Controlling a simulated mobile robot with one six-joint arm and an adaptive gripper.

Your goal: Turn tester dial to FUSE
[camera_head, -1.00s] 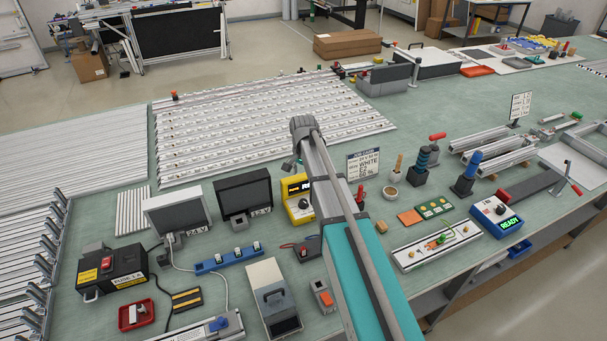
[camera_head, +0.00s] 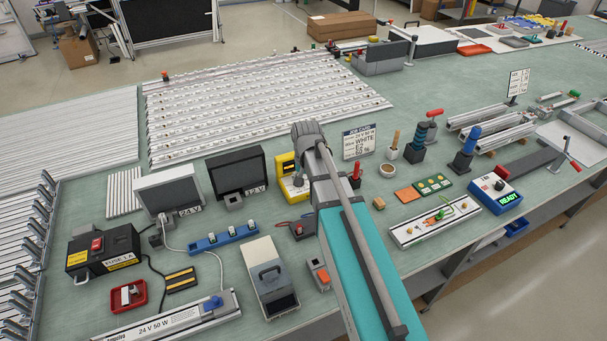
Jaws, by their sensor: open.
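A yellow tester (camera_head: 288,187) with a dark display and a dial on its front stands on the green bench, just left of my arm. My arm covers its right side, and the dial's setting is too small to read. My arm reaches up from the bottom of the picture, and its grey wrist end (camera_head: 308,130) shows above and right of the yellow tester. I cannot make out my gripper's fingers; they are hidden behind the wrist and arm.
A black box (camera_head: 122,240) labelled FUSE 1 A stands at the left. A job card (camera_head: 359,142) stands right of my wrist. A blue rack (camera_head: 222,239) and a grey case (camera_head: 270,275) lie in front.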

